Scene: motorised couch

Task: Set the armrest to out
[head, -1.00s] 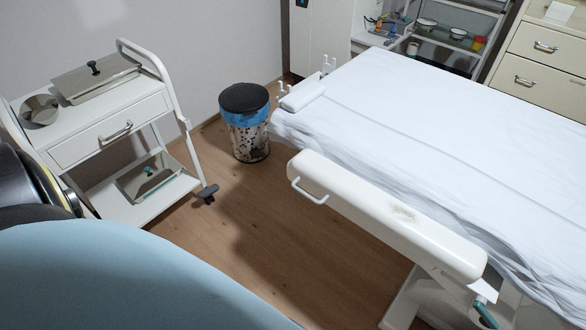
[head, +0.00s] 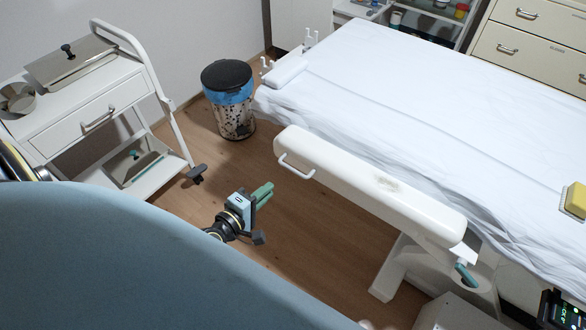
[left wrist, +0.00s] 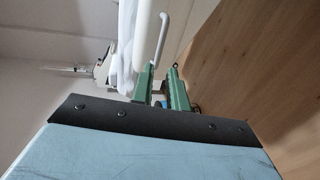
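The armrest (head: 365,183) is a long white padded bar beside the couch (head: 430,130), slanting from upper left to lower right in the head view. A white loop handle (head: 296,167) is on its left end; it also shows in the left wrist view (left wrist: 161,38). A teal-ended lever (head: 466,275) is below its right end. My left gripper (head: 265,192) is open and empty, apart from the handle, lower left of it. In the left wrist view its two green fingers (left wrist: 162,78) have a gap between them. My right gripper is out of view.
A white trolley (head: 85,115) with metal trays stands at left. A speckled bin (head: 232,115) stands beyond the gripper. Bare wooden floor (head: 245,155) lies between trolley and armrest. Cream drawers (head: 530,60) are at the back right; a yellow item (head: 576,200) lies on the couch.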

